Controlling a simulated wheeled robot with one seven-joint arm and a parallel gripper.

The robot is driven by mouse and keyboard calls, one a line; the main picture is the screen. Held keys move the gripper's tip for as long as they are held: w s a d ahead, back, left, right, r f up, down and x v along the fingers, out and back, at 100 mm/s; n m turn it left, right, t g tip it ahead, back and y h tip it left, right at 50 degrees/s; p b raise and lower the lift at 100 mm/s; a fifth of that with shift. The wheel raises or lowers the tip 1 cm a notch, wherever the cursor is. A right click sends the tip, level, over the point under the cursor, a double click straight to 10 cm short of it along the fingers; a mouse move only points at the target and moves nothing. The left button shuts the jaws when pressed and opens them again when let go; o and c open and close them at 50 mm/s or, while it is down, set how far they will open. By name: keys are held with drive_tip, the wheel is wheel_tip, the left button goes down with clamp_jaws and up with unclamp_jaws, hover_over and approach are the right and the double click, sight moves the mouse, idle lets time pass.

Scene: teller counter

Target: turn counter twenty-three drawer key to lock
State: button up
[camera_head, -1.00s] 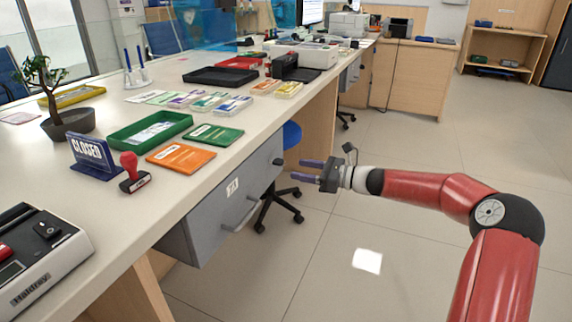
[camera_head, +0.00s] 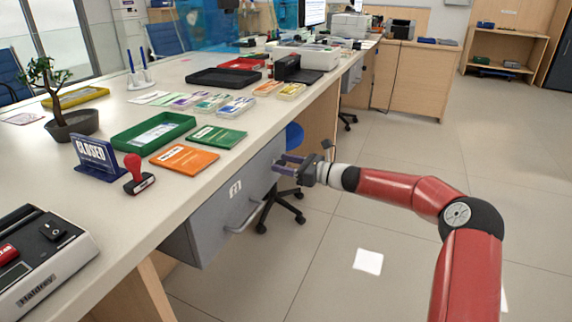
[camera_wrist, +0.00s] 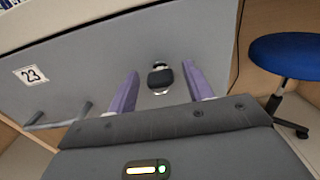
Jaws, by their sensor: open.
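The grey drawer (camera_head: 213,217) under the counter carries a label reading 23 (camera_wrist: 31,75) in the wrist view, and its front looks closed. A key with a dark head (camera_wrist: 160,77) sits in a silver lock on the drawer front, in the wrist view. My gripper (camera_wrist: 158,84) is open, with one purple finger on each side of the key head, apart from it. In the head view my gripper (camera_head: 280,164) is close to the drawer's far end and hides the key.
The drawer's bar handle (camera_head: 246,216) sticks out left of the key. A blue stool (camera_wrist: 290,55) stands to the right. A red stamp (camera_head: 138,174), closed sign (camera_head: 96,156) and green tray (camera_head: 152,134) are on the counter.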

drive_tip(key=c, duration=1)
drive_tip(key=shift+f+b, duration=0.1)
drive_tip(key=shift+b, duration=0.25)
drive_tip(key=shift+s+f+n+b, duration=0.1)
drive_tip(key=shift+n+b, duration=3.8)
drive_tip(key=shift+n, duration=0.6)
drive_tip(key=shift+s+n+b, duration=0.1)
drive_tip(key=shift+n+b, duration=3.8)
drive_tip(key=shift+n, duration=0.6)
drive_tip(key=shift+a, duration=0.1)
